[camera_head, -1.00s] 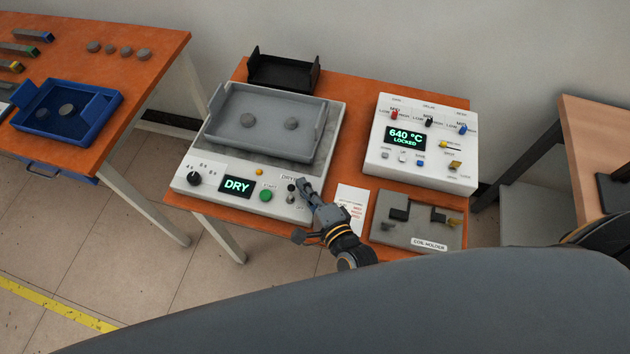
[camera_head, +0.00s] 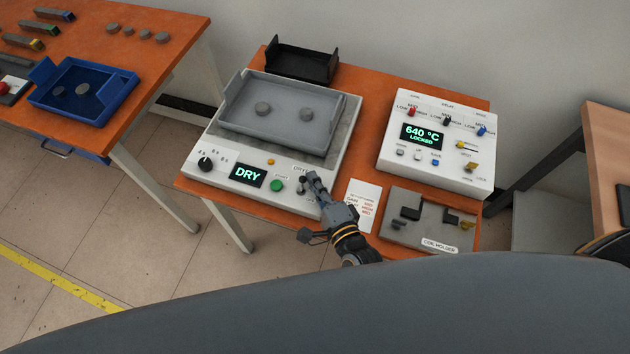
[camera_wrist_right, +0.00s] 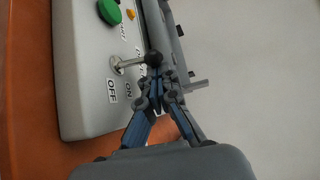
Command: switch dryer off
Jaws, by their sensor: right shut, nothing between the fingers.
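The dryer (camera_head: 215,170) is a white box with a grey tray on top and a lit display reading DRY (camera_head: 247,175). Its toggle switch (camera_head: 301,186) is at the right end of the front panel. In the right wrist view the toggle lever (camera_wrist_right: 132,63) has a black ball tip, with OFF and ON labels beside it. The lever points toward my fingers; its exact setting is hard to tell. My right gripper (camera_head: 313,178) is shut and empty; its fingertips (camera_wrist_right: 168,76) are right beside the ball tip, and contact is unclear. My left gripper is not in view.
A green start button (camera_head: 277,185) and black dial (camera_head: 205,163) share the panel. Right of the dryer are a printed card (camera_head: 363,204), the coil holder (camera_head: 425,232) and a white heater unit (camera_head: 440,165) reading 640 °C LOCKED. A black tray (camera_head: 302,62) stands behind.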

